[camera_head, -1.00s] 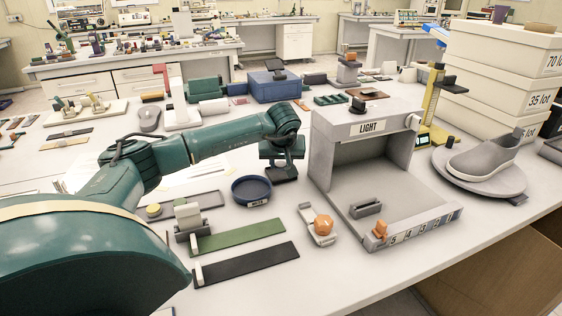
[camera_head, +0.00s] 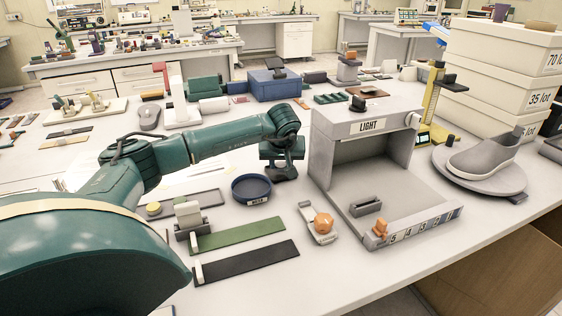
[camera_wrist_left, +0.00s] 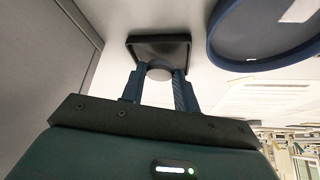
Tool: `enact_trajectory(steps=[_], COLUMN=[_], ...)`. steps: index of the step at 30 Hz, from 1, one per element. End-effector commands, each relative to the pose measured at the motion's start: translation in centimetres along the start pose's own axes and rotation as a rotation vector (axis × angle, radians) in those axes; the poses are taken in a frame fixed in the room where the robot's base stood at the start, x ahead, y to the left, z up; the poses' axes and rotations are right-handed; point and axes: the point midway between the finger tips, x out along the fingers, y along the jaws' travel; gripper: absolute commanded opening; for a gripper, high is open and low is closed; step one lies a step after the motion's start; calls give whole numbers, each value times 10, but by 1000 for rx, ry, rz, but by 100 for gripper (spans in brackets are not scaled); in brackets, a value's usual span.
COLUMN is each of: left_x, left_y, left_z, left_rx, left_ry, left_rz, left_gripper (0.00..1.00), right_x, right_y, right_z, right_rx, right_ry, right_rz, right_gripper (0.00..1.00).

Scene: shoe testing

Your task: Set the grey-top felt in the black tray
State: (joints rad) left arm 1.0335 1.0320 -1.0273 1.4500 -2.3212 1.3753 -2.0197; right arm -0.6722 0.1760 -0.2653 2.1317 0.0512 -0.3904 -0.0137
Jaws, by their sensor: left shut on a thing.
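The black tray (camera_wrist_left: 160,43) is a small square with a raised rim; in the wrist view it lies just beyond my fingertips. My left gripper (camera_wrist_left: 158,82) is shut on the grey-top felt (camera_wrist_left: 158,72), a small round piece with a grey face. The felt overlaps the tray's near edge in that view; whether it touches the tray cannot be told. In the head view my left gripper (camera_head: 284,164) points down between the blue dish and the light box, hiding the felt and most of the tray. My right gripper is not in view.
A blue round dish (camera_head: 252,189) stands close to the left of the gripper. The grey light box (camera_head: 327,170) stands close on the right. Green (camera_head: 238,232) and black (camera_head: 245,262) strips lie nearer the front. An orange-knobbed device (camera_head: 322,223) sits before the box.

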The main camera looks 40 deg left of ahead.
Motion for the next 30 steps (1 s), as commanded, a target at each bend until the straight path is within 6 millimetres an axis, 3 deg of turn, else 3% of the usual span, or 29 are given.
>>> enact_trajectory(steps=[14, 15, 24, 30], left_x=[11, 11, 11, 7], left_y=[0, 0, 0, -1], left_z=[7, 7, 6, 6], left_rx=[0, 0, 0, -1], left_ry=[0, 0, 0, 0], left_rz=[0, 0, -1, -3], left_gripper=[10, 31, 56, 56], right_x=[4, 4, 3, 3], right_y=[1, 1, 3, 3], right_z=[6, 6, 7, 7], right_rx=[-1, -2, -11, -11], right_ry=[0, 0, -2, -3], right_rz=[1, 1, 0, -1], right_gripper=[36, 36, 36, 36])
